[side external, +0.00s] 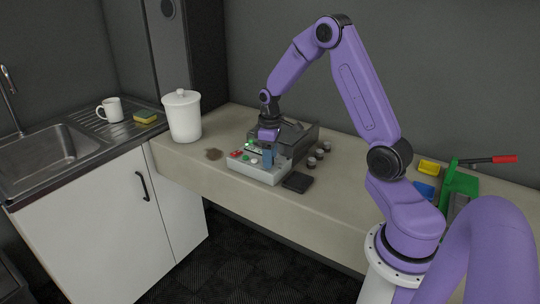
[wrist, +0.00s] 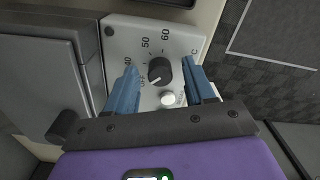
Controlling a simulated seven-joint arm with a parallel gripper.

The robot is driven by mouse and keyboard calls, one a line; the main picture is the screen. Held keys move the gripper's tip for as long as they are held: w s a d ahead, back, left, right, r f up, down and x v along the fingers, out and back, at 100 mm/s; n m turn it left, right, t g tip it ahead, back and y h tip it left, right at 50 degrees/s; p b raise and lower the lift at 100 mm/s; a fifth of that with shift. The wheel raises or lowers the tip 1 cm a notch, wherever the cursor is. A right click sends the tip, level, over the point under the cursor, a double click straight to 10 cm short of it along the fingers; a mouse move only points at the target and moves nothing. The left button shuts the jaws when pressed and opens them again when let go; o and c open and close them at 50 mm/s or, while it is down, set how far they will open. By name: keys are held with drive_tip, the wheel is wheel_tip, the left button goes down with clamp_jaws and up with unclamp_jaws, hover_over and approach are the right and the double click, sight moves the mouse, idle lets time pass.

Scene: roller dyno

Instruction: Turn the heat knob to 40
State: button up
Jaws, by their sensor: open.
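The dark round heat knob (wrist: 160,71) sits on a light panel (wrist: 181,36) in the wrist view. Around it are printed 40, 50, 60 and °C, with OFF at its lower left. A pale mark on the knob seems to face the lower left, near OFF. My gripper (wrist: 160,66) is open, with one blue finger on each side of the knob; I cannot tell whether either touches it. In the side view my gripper (side external: 268,157) is low over the front of the machine (side external: 258,171) and hides the knob.
A pale round button (wrist: 167,98) is just below the knob. The machine's grey housing (side external: 305,136) is behind its panel. Several small round pieces (side external: 319,153) and a dark flat pad (side external: 297,182) lie right of it. A white canister (side external: 183,115) stands left.

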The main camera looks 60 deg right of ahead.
clamp_jaws()
drive_tip(key=shift+m, duration=0.3)
drive_tip(key=m, duration=0.3)
drive_tip(key=shift+m, duration=2.5)
unclamp_jaws()
